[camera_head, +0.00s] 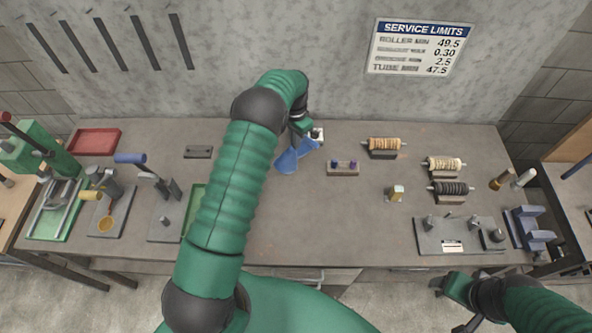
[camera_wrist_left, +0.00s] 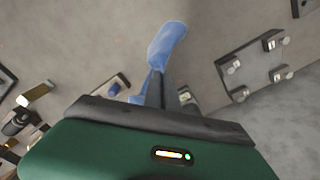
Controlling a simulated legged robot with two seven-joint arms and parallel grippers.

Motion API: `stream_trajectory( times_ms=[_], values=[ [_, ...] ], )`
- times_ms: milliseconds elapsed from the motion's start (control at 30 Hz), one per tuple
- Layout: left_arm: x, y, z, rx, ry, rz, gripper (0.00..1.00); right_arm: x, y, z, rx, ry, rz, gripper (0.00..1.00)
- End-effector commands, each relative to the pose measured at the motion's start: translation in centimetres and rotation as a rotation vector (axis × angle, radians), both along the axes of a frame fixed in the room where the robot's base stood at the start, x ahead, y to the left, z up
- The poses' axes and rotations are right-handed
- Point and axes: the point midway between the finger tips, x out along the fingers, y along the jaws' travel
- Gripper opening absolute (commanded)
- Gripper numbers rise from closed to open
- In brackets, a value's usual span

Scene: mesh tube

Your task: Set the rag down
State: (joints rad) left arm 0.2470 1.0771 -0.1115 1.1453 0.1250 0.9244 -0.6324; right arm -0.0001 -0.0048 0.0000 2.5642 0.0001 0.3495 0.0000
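The blue rag (camera_head: 288,161) hangs below my left gripper (camera_head: 301,133) over the back middle of the workbench (camera_head: 300,225). In the left wrist view the rag (camera_wrist_left: 167,42) sticks out beyond the fingertips (camera_wrist_left: 167,88), with another blue fold beside them. The left gripper is shut on the rag. I cannot tell whether the rag's lower edge touches the bench. My right gripper (camera_head: 452,304) is off the bench's front edge at lower right, its fingers apart and empty.
A small holder with dark pegs (camera_head: 343,167) stands right of the rag, and a white-topped item (camera_head: 316,134) is just behind it. Spools (camera_head: 384,146) and a grey fixture plate (camera_head: 455,236) are at right. A red tray (camera_head: 94,141) is at left. The front middle is clear.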

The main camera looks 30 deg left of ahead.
Motion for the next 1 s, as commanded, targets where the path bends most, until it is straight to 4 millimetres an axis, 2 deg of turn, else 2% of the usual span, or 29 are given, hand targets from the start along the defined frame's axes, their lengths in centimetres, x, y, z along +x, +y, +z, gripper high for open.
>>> stream_trajectory(
  times_ms=[167,500,800,1000],
  values=[
    [0.0,2.7,-0.3,0.001,0.0,0.07,0.0,0.0,0.0,0.0,0.0,0.0,0.0,0.74],
    [0.2,10.8,-0.9,0.0,-0.002,0.291,0.0,0.0,0.0,0.0,0.0,0.0,0.0,0.74],
    [0.1,6.4,-6.8,0.0,0.004,0.287,0.0,0.0,-0.1,0.0,0.001,0.0,0.0,0.74],
    [0.0,1.6,-7.6,0.0,0.001,0.286,0.0,0.0,-0.1,0.0,0.001,0.0,0.0,0.74]
  ],
)
